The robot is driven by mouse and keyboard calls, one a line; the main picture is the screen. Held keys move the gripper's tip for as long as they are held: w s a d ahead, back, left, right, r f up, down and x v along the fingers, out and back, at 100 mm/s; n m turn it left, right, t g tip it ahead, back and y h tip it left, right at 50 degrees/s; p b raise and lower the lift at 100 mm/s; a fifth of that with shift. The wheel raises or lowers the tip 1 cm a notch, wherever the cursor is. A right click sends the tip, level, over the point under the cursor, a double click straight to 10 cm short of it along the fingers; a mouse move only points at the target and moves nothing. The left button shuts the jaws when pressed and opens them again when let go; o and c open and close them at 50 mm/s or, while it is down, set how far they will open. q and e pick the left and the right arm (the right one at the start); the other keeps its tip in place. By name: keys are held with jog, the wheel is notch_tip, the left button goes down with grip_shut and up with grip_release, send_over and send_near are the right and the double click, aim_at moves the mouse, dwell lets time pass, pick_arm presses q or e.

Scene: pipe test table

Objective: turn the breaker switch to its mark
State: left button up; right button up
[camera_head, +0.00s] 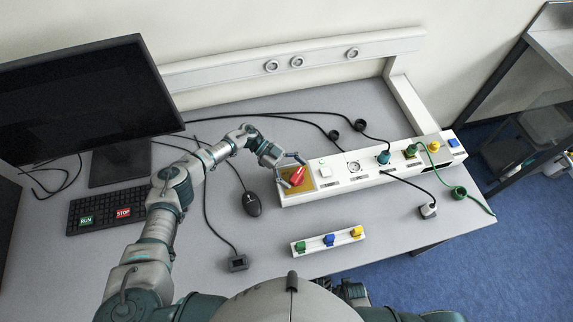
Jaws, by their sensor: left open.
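The breaker switch (297,175) is a red handle on a yellow plate (311,185) at the left end of a long white panel (343,182). My left gripper (293,172) is open, with its fingers on either side of the red handle. I cannot tell whether the fingers touch it. The mark for the switch is too small to make out. Only a small dark part low in the middle may belong to my right arm; its gripper does not show.
The panel also carries sockets, a teal plug (383,157) and coloured buttons. A small white strip (328,241) with green, blue and yellow pieces lies in front. A black mouse (252,204), keyboard (107,208) and monitor (85,95) stand left. Cables cross the table.

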pick_arm(q)
jog(key=v, duration=1.1)
jog(key=shift+w+a, duration=0.2)
jog(key=shift+w, duration=0.05)
jog(key=shift+f, duration=0.15)
